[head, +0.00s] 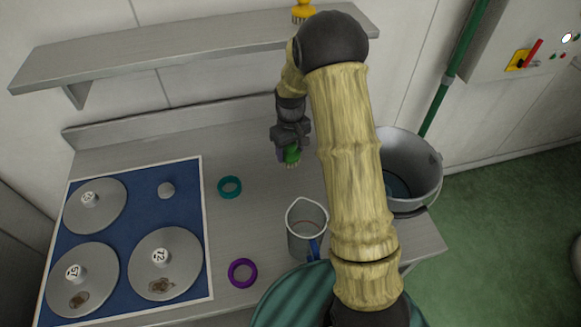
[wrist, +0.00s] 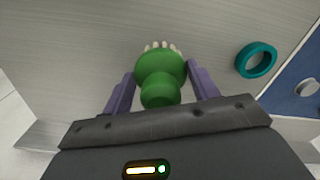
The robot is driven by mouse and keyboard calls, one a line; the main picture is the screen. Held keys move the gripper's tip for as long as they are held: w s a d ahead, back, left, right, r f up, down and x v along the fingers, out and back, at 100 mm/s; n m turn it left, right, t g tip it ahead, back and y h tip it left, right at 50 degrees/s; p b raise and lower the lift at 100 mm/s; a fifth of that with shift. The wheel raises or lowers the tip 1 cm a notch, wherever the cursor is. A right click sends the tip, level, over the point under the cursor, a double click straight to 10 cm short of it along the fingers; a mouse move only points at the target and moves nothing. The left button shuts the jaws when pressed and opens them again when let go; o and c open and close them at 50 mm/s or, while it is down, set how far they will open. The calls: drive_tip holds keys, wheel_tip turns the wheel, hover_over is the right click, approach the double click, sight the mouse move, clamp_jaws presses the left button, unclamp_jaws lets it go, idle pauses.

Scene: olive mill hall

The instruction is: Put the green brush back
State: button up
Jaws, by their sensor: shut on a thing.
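The green brush (head: 291,156) is in my gripper (head: 286,153), above the grey worktop in the head view. In the wrist view, the green brush (wrist: 160,72) sits between the two purple fingers of my gripper (wrist: 161,85), with its pale bristles pointing away from the palm. My gripper is shut on it. Whether the bristles touch the worktop, I cannot tell. A yellow brush-like thing (head: 303,11) stands on the wall shelf (head: 170,50), partly cut off by the frame's top edge.
A teal ring (head: 230,187), a purple ring (head: 242,273) and a clear jug (head: 305,243) stand on the worktop (head: 180,140). A blue board (head: 140,205) with numbered round lids lies left. A metal bucket (head: 415,165) is right. The worktop's back strip looks clear.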

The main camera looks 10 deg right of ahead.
sight(290, 157)
drive_tip(key=shift+f, duration=1.8)
drive_tip(key=shift+w+f+p, duration=0.15)
drive_tip(key=shift+f+p, duration=0.65)
drive_tip(key=shift+f, duration=1.1)
drive_tip(key=shift+s+a, duration=0.1)
drive_tip(key=shift+s, duration=0.1)
drive_tip(key=shift+f, duration=0.1)
drive_tip(key=o, duration=0.9)
drive_tip(key=shift+w+d, duration=0.1)
drive_tip(key=shift+d, duration=0.1)
